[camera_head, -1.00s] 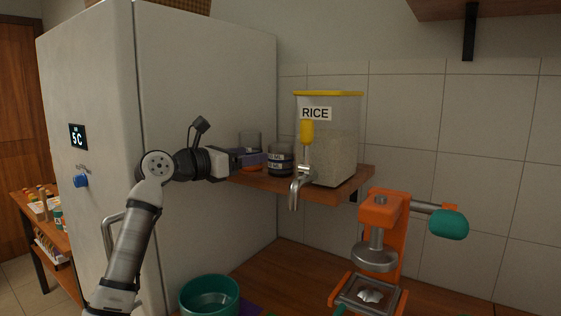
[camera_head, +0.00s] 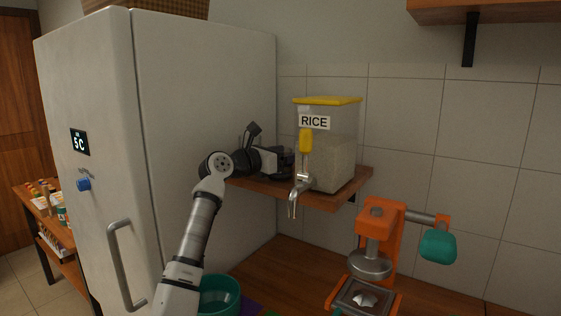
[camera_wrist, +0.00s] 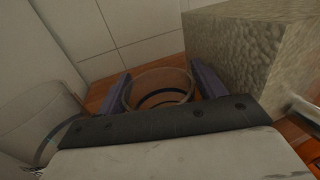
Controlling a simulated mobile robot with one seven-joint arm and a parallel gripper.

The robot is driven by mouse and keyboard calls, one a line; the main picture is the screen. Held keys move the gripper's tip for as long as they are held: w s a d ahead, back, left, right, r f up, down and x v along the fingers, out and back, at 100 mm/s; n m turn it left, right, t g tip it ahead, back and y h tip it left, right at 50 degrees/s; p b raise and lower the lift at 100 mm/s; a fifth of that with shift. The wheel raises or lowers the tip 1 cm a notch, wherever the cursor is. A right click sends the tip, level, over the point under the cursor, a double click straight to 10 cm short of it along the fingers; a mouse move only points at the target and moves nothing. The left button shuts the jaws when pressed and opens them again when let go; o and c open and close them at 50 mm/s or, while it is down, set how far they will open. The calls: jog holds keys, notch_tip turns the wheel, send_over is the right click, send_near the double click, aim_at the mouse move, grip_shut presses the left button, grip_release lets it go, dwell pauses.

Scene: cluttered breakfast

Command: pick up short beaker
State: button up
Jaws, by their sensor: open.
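A round, clear, open-topped vessel, which looks like the short beaker (camera_wrist: 158,88), stands on the wooden shelf between the fingers of my gripper (camera_wrist: 161,86) in the wrist view. One purple finger is on each side of it. The jaws are open, and I cannot tell whether either finger touches the glass. In the head view my gripper (camera_head: 284,161) is over the shelf, left of the rice dispenser. My arm hides most of the beaker there.
A RICE dispenser (camera_head: 328,150) with a metal tap stands close to the right of my gripper. Another clear vessel (camera_wrist: 35,108) is at the left in the wrist view. The fridge (camera_head: 205,110) is left of the shelf (camera_head: 335,199). An orange press (camera_head: 380,240) stands below.

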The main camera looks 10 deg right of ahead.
jog(key=c, duration=0.9)
jog(key=shift+o, duration=0.2)
jog(key=shift+r, duration=0.1)
notch_tip(320, 180, up, 20)
jog(key=shift+p, duration=0.4)
dwell(1.0)
